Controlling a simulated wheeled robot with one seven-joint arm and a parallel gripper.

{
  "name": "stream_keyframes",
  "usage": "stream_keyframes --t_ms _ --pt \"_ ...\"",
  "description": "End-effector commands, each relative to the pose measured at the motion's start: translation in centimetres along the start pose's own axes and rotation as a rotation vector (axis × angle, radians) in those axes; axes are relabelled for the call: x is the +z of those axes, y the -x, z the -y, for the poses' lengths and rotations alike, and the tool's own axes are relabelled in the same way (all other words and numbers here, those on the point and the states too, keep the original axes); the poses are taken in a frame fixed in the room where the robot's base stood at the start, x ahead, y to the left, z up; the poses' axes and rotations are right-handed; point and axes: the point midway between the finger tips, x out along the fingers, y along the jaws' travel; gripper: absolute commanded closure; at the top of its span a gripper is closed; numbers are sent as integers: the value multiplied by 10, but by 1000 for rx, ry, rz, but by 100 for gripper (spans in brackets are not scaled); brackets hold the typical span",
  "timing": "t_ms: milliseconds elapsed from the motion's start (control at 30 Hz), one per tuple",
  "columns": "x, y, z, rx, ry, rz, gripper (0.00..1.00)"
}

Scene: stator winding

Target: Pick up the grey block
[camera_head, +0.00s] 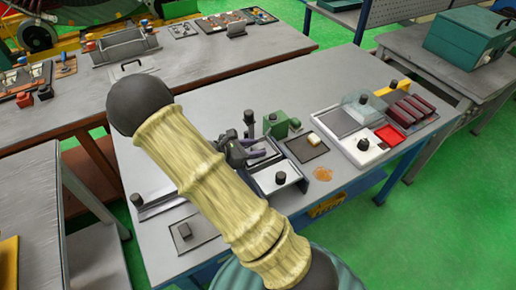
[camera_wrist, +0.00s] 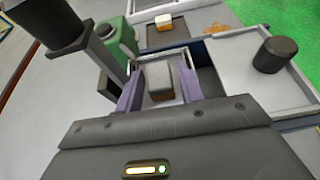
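In the wrist view a small block with a grey top and an orange-brown lower side (camera_wrist: 158,75) lies in a shallow tray (camera_wrist: 166,54). My gripper (camera_wrist: 158,88) has its two purple-grey fingers on the left and right of this block. A narrow gap seems to show on each side, so the fingers look open around it. In the head view my gripper (camera_head: 240,152) is low over the middle of the table, beside the tray. The block is not clearly visible there, and my arm covers part of that area.
A green fixture (camera_head: 276,124) stands just behind, and a dark post (camera_wrist: 56,30) rises close by in the wrist view. A dark plate with a yellowish block (camera_head: 313,140) is to the right. A white plate with a black knob (camera_head: 280,178) is in front.

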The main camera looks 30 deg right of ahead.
Motion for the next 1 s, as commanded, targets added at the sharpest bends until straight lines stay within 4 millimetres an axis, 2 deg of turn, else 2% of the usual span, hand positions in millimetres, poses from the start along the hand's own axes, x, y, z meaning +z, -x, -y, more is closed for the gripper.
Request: stream_keyframes --t_ms 133,633,667,833,1000 --pt "0 -12 0 1 0 0 62" --pt "0 -13 0 1 -1 0 62" --pt "0 -13 0 1 -1 0 64" --pt "0 -13 0 1 -1 0 96" --pt "0 -13 0 0 -1 0 96"
